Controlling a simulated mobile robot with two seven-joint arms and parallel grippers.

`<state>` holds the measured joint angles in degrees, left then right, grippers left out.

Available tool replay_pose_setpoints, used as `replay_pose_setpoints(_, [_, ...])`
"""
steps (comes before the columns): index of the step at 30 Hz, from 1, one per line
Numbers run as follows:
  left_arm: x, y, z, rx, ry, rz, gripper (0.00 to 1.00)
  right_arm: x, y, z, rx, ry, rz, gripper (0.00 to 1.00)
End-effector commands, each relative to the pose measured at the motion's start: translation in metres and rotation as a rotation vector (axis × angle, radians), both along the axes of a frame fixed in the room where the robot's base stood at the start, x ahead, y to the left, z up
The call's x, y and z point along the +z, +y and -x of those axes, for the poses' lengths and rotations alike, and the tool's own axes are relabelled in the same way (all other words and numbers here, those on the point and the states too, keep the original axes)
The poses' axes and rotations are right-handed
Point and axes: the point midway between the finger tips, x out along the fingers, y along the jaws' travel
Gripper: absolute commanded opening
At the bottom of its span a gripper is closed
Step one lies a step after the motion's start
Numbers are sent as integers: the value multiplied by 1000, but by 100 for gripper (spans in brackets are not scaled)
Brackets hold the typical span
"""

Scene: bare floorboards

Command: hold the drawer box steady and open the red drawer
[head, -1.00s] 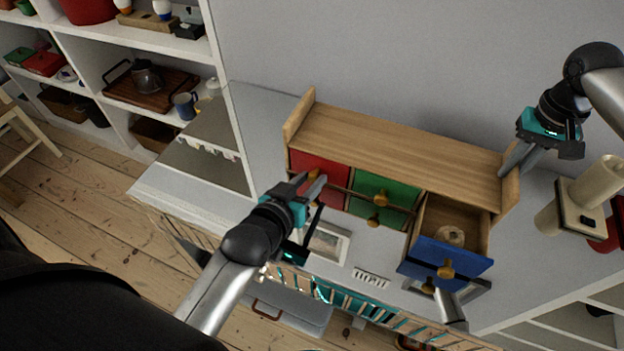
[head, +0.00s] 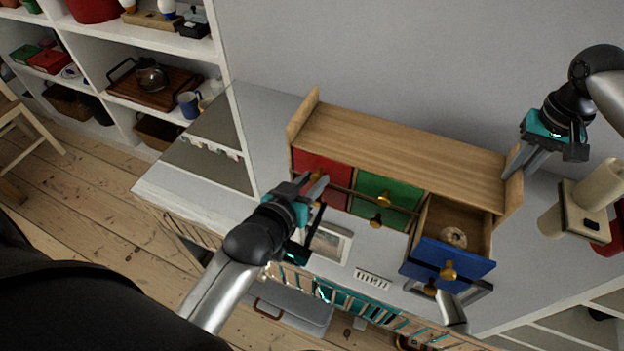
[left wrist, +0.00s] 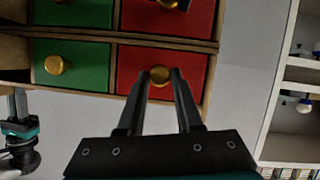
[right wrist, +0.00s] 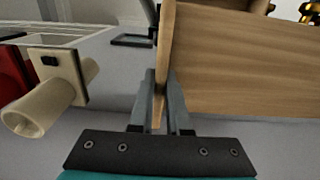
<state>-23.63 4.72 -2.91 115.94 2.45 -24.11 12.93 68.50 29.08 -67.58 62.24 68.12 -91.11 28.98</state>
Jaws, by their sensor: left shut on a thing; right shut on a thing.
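The wooden drawer box (head: 400,145) stands on the pale top against the wall, with red, green and blue drawer columns. The red drawer (head: 308,162) at upper left looks closed; it also shows in the left wrist view (left wrist: 197,64). My left gripper (head: 318,181) is at its front, shut on the brass knob (left wrist: 160,75). My right gripper (head: 511,172) is shut on the box's right-hand side panel (right wrist: 165,45), near its back edge. The lower red drawer is mostly hidden by my left gripper in the head view.
The blue drawer (head: 453,254) is pulled open, with a round ring-like thing (head: 453,237) inside. The green drawers (head: 385,190) are closed. A cream device (head: 590,200) stands right of the box, close to my right arm. Shelves (head: 150,60) stand at the left.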

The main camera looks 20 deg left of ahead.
Motion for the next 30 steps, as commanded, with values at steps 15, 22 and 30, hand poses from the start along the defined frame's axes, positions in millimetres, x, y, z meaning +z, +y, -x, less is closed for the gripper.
replay_pose_setpoints(15, [-1, 0, 8, 0, 2, -1, 0, 0, 0, -1, 0, -3, 0, 0])
replay_pose_setpoints(22, [-2, 1, 44, 1, 5, -4, 0, 0, -1, -1, -3, -3, 1, 0])
replay_pose_setpoints(30, [-2, 2, 79, 2, 4, -7, 0, 0, -2, -1, -5, -3, 2, 0])
